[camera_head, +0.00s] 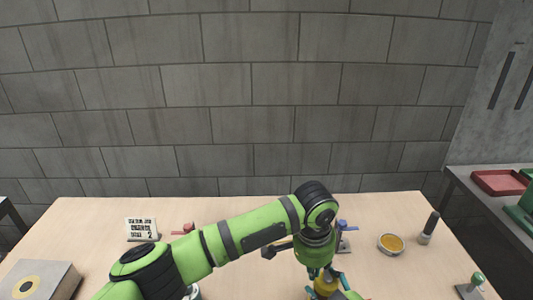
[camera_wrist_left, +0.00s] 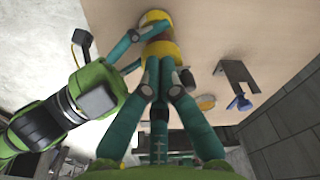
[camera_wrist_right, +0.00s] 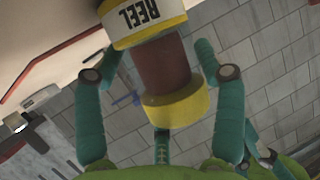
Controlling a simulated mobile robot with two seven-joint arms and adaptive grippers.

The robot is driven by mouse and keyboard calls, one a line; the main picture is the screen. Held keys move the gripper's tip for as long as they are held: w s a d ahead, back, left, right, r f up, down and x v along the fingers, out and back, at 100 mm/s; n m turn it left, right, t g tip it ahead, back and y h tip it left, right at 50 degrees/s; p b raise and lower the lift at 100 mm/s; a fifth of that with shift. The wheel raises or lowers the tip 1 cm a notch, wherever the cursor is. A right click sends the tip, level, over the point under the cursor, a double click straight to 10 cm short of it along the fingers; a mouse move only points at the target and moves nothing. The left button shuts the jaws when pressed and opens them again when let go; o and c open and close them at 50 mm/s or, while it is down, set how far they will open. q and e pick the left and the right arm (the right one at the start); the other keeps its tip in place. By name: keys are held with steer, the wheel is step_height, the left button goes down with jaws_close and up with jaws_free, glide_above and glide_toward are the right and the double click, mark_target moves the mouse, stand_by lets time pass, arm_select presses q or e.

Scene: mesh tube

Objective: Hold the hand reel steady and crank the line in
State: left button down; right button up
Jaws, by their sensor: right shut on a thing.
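The hand reel (camera_head: 325,285) is yellow and stands near the front edge of the table in the head view, partly covered by grippers. The right wrist view shows its white REEL label (camera_wrist_right: 145,15), brown drum (camera_wrist_right: 163,62) and yellow end (camera_wrist_right: 175,106). My right gripper (camera_wrist_right: 158,62) is shut on the reel, a finger on each side. My left gripper (camera_head: 320,270) points down at the reel from above. In the left wrist view its fingertips (camera_wrist_left: 160,62) are close together beside the yellow reel (camera_wrist_left: 160,48); whether they grip anything is hidden. The crank is not clearly visible.
Behind the reel are a sign (camera_head: 141,229), a red item (camera_head: 184,229) and a blue item (camera_head: 346,225). A yellow-filled dish (camera_head: 391,243) and grey cylinder (camera_head: 428,229) stand right. A grey box (camera_head: 60,282) sits front left. A side bench holds a red tray (camera_head: 497,182).

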arm_select(q)
steer(key=shift+w, duration=0.25)
steer(key=shift+a, duration=0.25)
stand_by(0.3)
step_height(320, 180, up, 6)
stand_by(0.7)
steer(key=shift+d, duration=0.1)
step_height(320, 180, down, 6)
steer(key=s+m+g+h, duration=0.1)
steer(key=m+h, duration=0.1)
steer(key=m, duration=0.3)
steer(key=shift+s+a+m+h, duration=0.35)
steer(key=shift+a+m+h, duration=0.05)
